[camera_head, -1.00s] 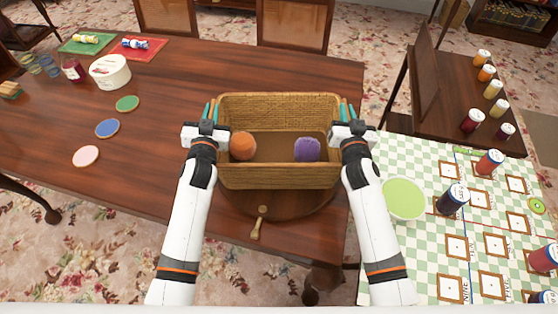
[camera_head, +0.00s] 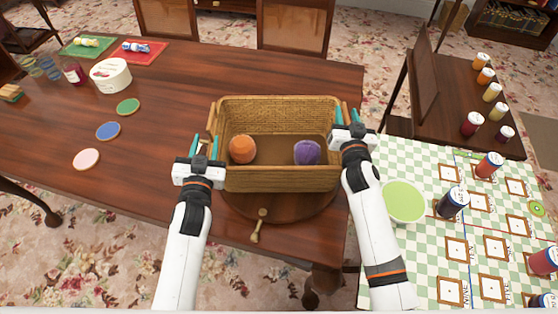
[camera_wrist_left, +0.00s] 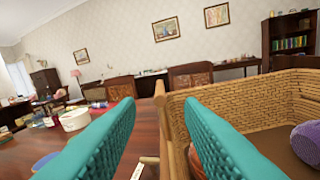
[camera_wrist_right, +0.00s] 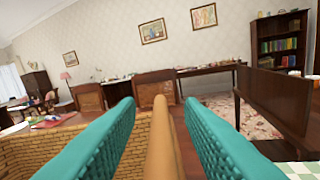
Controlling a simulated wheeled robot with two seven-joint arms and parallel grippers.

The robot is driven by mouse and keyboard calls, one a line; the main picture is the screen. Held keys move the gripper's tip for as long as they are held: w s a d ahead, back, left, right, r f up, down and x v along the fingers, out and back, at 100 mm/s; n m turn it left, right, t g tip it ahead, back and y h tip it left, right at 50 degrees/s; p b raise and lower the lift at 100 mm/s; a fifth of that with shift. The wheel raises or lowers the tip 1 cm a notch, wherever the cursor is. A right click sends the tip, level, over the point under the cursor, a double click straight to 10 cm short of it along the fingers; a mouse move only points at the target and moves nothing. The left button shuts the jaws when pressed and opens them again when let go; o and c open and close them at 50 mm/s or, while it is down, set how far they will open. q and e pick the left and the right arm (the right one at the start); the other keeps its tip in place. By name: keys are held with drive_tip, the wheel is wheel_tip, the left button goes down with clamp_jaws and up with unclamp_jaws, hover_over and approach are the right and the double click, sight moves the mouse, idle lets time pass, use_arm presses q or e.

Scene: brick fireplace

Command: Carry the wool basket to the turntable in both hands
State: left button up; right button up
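The woven wool basket (camera_head: 280,181) holds an orange wool ball (camera_head: 242,149) and a purple one (camera_head: 306,152). It sits over the round wooden turntable (camera_head: 285,209) at the table's near edge and looks set down on it; its underside is hidden.
A small wooden peg (camera_head: 258,226) sticks out at the turntable's front. Coasters (camera_head: 108,130) and a white tub (camera_head: 110,75) are on the table to the left. A green bowl (camera_head: 404,201) and several jars stand on the checkered cloth (camera_head: 400,155) close to my right arm.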

use_arm(q)
drive_tip(key=shift+s, duration=1.15)
use_arm(e)
drive_tip(key=shift+s, duration=0.1)
drive_tip(key=s, duration=1.1)
drive_tip(key=shift+s, duration=0.4)
